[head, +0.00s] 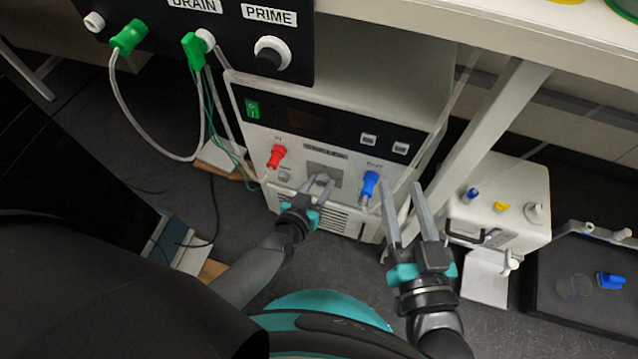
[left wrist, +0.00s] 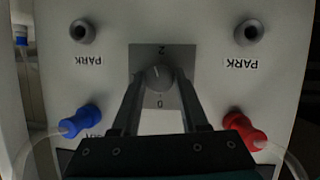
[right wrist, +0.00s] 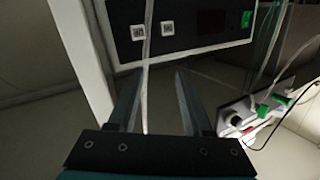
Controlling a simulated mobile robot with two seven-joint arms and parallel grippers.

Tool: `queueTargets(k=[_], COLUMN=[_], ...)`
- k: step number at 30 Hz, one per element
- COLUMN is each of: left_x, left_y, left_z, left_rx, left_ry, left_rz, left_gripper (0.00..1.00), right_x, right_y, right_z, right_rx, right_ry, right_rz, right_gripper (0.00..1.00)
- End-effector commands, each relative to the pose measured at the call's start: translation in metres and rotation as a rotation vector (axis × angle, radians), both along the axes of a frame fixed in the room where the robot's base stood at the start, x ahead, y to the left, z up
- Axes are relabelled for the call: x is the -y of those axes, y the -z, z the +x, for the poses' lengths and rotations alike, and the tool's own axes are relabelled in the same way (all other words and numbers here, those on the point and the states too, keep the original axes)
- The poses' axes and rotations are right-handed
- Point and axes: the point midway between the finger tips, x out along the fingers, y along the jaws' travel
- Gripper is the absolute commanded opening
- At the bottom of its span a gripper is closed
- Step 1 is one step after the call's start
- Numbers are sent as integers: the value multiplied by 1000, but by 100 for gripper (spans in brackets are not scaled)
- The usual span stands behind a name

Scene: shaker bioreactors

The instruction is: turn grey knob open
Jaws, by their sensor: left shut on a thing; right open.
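The grey knob (left wrist: 158,78) sits on a square grey plate (left wrist: 146,55) marked 2 above and 0 below, in the middle of the panel in the left wrist view. A light pointer line on it points roughly up. My left gripper (head: 318,187) is shut on the knob, one finger on each side. In the head view the fingers partly hide the knob below the grey plate (head: 324,172).
A red connector (head: 277,156) and a blue connector (head: 369,184) flank the knob, with tubes attached. A black panel (head: 230,50) with green connectors hangs above left. A table leg (head: 495,125) and a white box (head: 505,205) stand right of my right gripper.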

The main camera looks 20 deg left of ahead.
Motion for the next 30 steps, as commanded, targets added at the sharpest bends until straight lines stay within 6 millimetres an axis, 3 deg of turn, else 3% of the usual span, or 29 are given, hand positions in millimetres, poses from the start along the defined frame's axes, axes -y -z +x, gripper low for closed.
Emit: queueTargets(k=[7, 17, 30], left_x=[0, -1, -1], left_y=[0, 0, -1], left_z=[0, 0, 0], left_rx=[-1, -1, 5], left_ry=[0, 0, -2], left_rz=[1, 24, 152], left_gripper=[0, 0, 0], right_x=[0, 3, 21], right_y=[0, 1, 18], right_z=[0, 4, 11], right_rx=[-1, -41, -272], right_ry=[0, -1, -6], right_rz=[0, -31, -179], right_gripper=[50, 50, 50])
